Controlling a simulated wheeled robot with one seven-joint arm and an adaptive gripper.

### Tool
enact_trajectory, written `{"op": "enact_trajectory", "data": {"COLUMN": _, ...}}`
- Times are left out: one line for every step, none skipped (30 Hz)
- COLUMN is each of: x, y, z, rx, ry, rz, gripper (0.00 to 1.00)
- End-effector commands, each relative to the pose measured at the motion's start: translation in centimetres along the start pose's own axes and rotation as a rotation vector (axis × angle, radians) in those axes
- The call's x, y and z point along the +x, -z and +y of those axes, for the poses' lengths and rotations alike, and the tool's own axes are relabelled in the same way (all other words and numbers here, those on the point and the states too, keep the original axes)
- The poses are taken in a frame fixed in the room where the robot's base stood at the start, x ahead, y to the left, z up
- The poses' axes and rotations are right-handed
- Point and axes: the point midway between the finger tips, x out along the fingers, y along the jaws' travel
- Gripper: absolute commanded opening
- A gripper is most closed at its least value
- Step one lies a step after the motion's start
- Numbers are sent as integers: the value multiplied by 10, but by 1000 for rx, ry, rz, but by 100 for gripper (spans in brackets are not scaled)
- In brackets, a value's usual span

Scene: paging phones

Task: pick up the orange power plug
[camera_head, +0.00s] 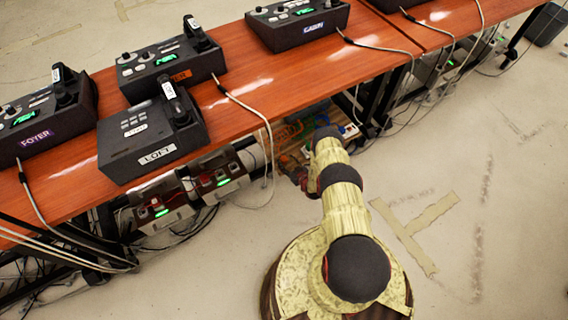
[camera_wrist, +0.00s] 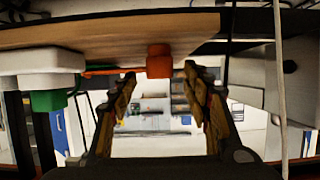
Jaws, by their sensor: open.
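The orange power plug (camera_wrist: 159,62) shows in the wrist view as a small block at the edge of a wooden board (camera_wrist: 120,35), in the upper middle of the picture. An orange cord (camera_wrist: 100,72) runs to the left near it. My gripper (camera_wrist: 160,78) is open and empty. Its two fingers stand apart, one on each side of the plug's line, with the plug seen between and slightly above the tips. No contact shows. In the head view my arm reaches under the table edge, and I cannot clearly make out the plug there.
In the wrist view a white adapter (camera_wrist: 40,62) and a green plug (camera_wrist: 48,100) are at left; a grey box (camera_wrist: 296,80) and white cable (camera_wrist: 279,70) are at right. The orange table (camera_head: 262,90) carries several phone consoles. Cables hang near my arm. Floor at right is open.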

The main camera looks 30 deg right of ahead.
Motion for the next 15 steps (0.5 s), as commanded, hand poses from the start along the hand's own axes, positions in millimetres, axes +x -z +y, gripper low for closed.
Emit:
{"op": "enact_trajectory", "data": {"x": 5, "y": -1, "z": 0, "rx": -1, "ry": 1, "rz": 1, "gripper": 48}}
{"op": "enact_trajectory", "data": {"x": 6, "y": -1, "z": -1, "rx": 0, "ry": 1, "rz": 0, "gripper": 48}}
{"op": "enact_trajectory", "data": {"x": 7, "y": -1, "z": -1, "rx": 1, "ry": 1, "rz": -1, "gripper": 48}}
{"op": "enact_trajectory", "data": {"x": 7, "y": 0, "z": -1, "rx": 1, "ry": 1, "rz": -1, "gripper": 48}}
{"op": "enact_trajectory", "data": {"x": 7, "y": 0, "z": -1, "rx": 1, "ry": 0, "rz": -1, "gripper": 48}}
{"op": "enact_trajectory", "data": {"x": 7, "y": 0, "z": 0, "rx": 1, "ry": 0, "rz": -1, "gripper": 48}}
{"op": "enact_trajectory", "data": {"x": 7, "y": 0, "z": 0, "rx": 1, "ry": 0, "rz": -1, "gripper": 48}}
{"op": "enact_trajectory", "data": {"x": 7, "y": 1, "z": 0, "rx": 1, "ry": 0, "rz": -1, "gripper": 48}}
{"op": "enact_trajectory", "data": {"x": 7, "y": 1, "z": 0, "rx": 1, "ry": 0, "rz": -1, "gripper": 48}}
{"op": "enact_trajectory", "data": {"x": 7, "y": 1, "z": 0, "rx": 1, "ry": 0, "rz": -1, "gripper": 47}}
{"op": "enact_trajectory", "data": {"x": 7, "y": 1, "z": 0, "rx": 1, "ry": 0, "rz": -1, "gripper": 46}}
{"op": "enact_trajectory", "data": {"x": 7, "y": 1, "z": 0, "rx": 1, "ry": 0, "rz": -1, "gripper": 43}}
{"op": "enact_trajectory", "data": {"x": 7, "y": 1, "z": 0, "rx": 1, "ry": 0, "rz": -1, "gripper": 42}}
{"op": "enact_trajectory", "data": {"x": 7, "y": 1, "z": 0, "rx": 0, "ry": 0, "rz": -1, "gripper": 40}}
{"op": "enact_trajectory", "data": {"x": 7, "y": 1, "z": 0, "rx": 0, "ry": 0, "rz": -1, "gripper": 38}}
